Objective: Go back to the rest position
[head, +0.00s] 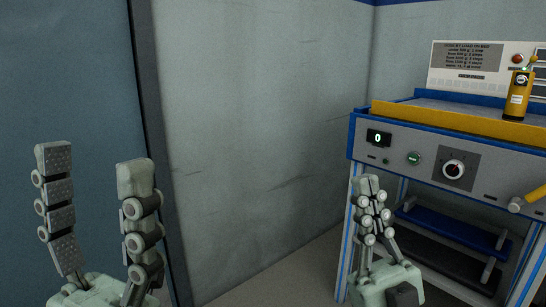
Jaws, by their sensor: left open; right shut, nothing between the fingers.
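My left gripper (95,178) is at the lower left of the head view. Its two fingers point up and stand wide apart, with nothing between them. My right gripper (368,186) is right of the middle, in front of the left leg of the test bench (457,142). Its fingers are together, point up and hold nothing. I cannot tell how near it is to the bench.
The bench has a blue and yellow frame, a display reading 0 (378,137) and a dial (454,170). A yellow handheld device (518,95) stands on top. A yellow handle (530,200) juts out at right. Grey walls (260,120) stand behind.

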